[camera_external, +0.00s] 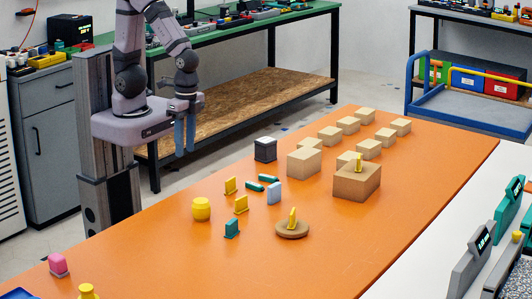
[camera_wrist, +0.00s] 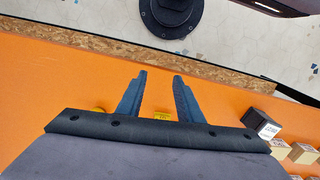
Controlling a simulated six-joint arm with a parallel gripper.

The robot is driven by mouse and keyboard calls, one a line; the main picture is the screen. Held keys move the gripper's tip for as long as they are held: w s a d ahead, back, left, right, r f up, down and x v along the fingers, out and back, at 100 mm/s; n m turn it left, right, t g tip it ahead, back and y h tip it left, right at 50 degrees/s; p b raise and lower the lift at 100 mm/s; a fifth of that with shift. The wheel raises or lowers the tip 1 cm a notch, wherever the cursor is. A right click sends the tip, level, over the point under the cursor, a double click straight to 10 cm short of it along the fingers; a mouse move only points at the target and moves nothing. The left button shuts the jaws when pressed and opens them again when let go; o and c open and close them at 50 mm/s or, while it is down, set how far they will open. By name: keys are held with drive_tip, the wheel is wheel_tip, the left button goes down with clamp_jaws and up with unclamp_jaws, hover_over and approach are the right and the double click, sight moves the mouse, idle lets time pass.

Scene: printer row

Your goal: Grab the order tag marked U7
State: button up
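Several small upright tags stand on the orange table. One yellow tag (camera_external: 230,186) and another yellow tag (camera_external: 241,205) stand near a yellow barrel (camera_external: 201,209). There are also a teal tag (camera_external: 232,229) and a blue one (camera_external: 274,193). I cannot read U7 on any. My gripper (camera_external: 185,150) hangs fingers down above the table's far edge. In the wrist view my gripper (camera_wrist: 159,74) is open and empty; a yellow piece (camera_wrist: 162,117) shows between its fingers.
A dark cube with a pale side (camera_external: 265,150) and several cardboard boxes (camera_external: 304,162) stand towards the back right. Two teal cylinders (camera_external: 262,180) lie near the tags. A pink piece (camera_external: 58,264) is front left.

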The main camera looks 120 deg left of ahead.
drive_tip(key=n+g+h+p, duration=0.1)
drive_tip(key=n, duration=0.2)
drive_tip(key=n+t+h+p, duration=0.7)
drive_tip(key=n+h, duration=0.4)
drive_tip(key=n, duration=0.7)
approach(231, 186)
drive_tip(key=r, duration=0.1)
drive_tip(key=s+d+r+p, duration=0.1)
drive_tip(key=shift+r+g, duration=0.3)
drive_tip(key=shift+g, duration=0.1)
drive_tip(key=shift+w+a+f+n+t, duration=0.2)
drive_tip(key=shift+a+f+n+t, duration=0.1)
drive_tip(key=shift+a+n+t, duration=0.4)
drive_tip(key=shift+w+d+f+p, duration=0.1)
drive_tip(key=shift+w+d+p, duration=0.15)
drive_tip(key=shift+d+p, duration=0.25)
drive_tip(key=shift+w+d+f+p, duration=0.25)
drive_tip(key=shift+d+f+p, duration=0.05)
drive_tip(key=shift+d+f, duration=0.1)
drive_tip(key=shift+w+d+p, duration=0.2)
drive_tip(key=shift+d+p, duration=0.5)
drive_tip(key=shift+p, duration=0.1)
drive_tip(key=p+x, duration=0.2)
drive_tip(key=shift+w+d+f, duration=0.15)
drive_tip(key=shift+d+f, duration=0.15)
drive_tip(key=shift+w+d+f, duration=0.2)
drive_tip(key=shift+d+f, duration=0.1)
drive_tip(key=shift+d, duration=0.05)
drive_tip(key=shift+c, duration=0.6)
clamp_jaws()
